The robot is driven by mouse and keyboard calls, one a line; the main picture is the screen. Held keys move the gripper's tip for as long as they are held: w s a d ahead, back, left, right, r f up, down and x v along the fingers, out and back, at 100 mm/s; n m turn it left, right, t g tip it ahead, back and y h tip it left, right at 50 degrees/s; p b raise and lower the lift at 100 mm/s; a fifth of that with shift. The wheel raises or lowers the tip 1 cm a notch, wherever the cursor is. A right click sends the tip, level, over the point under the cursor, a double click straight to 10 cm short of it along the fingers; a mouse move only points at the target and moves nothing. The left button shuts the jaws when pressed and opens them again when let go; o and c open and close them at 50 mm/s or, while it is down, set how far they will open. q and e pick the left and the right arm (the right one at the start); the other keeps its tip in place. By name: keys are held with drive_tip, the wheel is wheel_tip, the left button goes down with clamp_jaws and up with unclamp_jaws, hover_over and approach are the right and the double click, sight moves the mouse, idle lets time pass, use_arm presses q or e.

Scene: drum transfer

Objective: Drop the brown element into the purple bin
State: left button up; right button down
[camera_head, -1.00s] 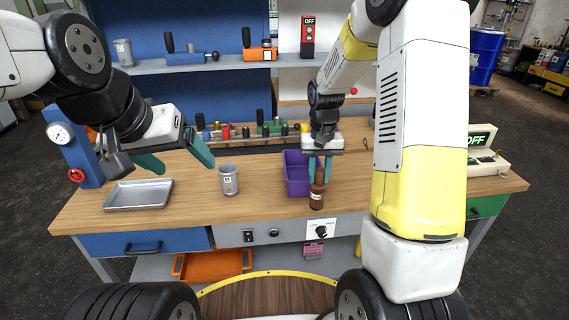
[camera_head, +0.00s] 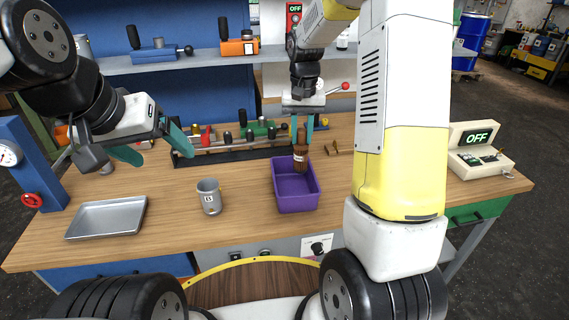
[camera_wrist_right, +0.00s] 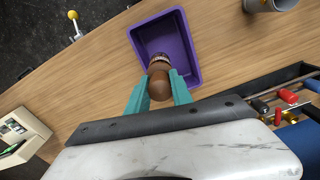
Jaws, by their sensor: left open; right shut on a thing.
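The brown element is a brown bottle (camera_head: 300,158) with a pale label, held upright by my right gripper (camera_head: 303,122). The right gripper is shut on its upper part. In the head view the bottle's lower end overlaps the back part of the purple bin (camera_head: 297,199). In the right wrist view the bottle (camera_wrist_right: 160,84) sits between the teal fingers, with its far end over the opening of the bin (camera_wrist_right: 164,37), which looks empty. My left gripper (camera_head: 152,149) is open and empty above the left side of the table.
A grey metal cup (camera_head: 209,197) stands left of the bin, and a metal tray (camera_head: 106,217) lies further left. A rack with several coloured pieces (camera_head: 235,143) is behind. A device reading OFF (camera_head: 478,152) stands at the right.

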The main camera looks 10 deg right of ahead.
sight(300, 154)
drive_tip(key=shift+w+f, duration=0.2)
drive_tip(key=shift+f, duration=0.45)
drive_tip(key=shift+w+f, duration=0.2)
drive_tip(key=shift+f, duration=2.95)
drive_tip(key=c, duration=1.1)
unclamp_jaws()
drive_tip(key=shift+o, duration=0.2)
wheel_tip(300, 154, up, 7)
drive_tip(key=shift+r, duration=0.45)
